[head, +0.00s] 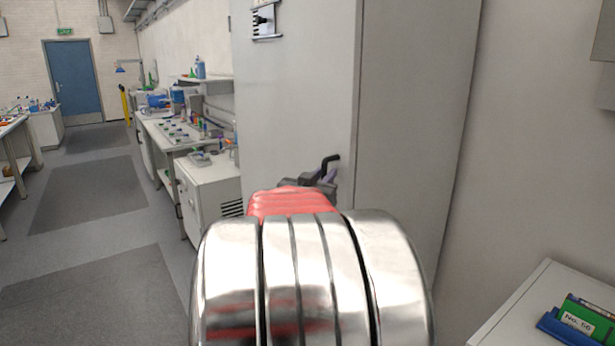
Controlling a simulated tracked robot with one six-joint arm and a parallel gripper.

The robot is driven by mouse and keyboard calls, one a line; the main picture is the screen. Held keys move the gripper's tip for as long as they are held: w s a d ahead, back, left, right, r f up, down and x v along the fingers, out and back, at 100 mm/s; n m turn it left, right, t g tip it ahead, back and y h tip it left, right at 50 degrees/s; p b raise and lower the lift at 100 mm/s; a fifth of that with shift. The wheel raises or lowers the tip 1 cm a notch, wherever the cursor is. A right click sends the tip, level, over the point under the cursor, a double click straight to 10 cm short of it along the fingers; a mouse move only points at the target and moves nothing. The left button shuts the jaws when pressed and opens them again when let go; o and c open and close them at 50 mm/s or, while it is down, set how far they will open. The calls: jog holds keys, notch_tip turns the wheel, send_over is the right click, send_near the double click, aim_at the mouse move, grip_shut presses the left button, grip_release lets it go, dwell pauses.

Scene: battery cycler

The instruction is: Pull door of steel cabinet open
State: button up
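The steel cabinet (415,110) stands tall and light grey just ahead of me. Its door (295,110) faces left of centre and looks flush with the cabinet side, with no visible gap. A dark bent handle (331,160) stands out near the door's right edge. My gripper (318,180) is at the handle, mostly hidden behind my own arm's shiny and red links. Only some dark parts of it show, just below the handle's top. I cannot tell whether its fingers touch or hold the handle.
A white low cabinet (209,190) and a workbench (165,128) with several small items stand to the left of the door. Grey floor mats (92,193) lie in the open aisle. A white surface (520,310) with a green and blue box (582,322) is at lower right.

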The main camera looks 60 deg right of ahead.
jog(key=shift+c, duration=0.6)
grip_shut()
jog(key=shift+w+a, duration=0.1)
jog(key=shift+a, duration=0.1)
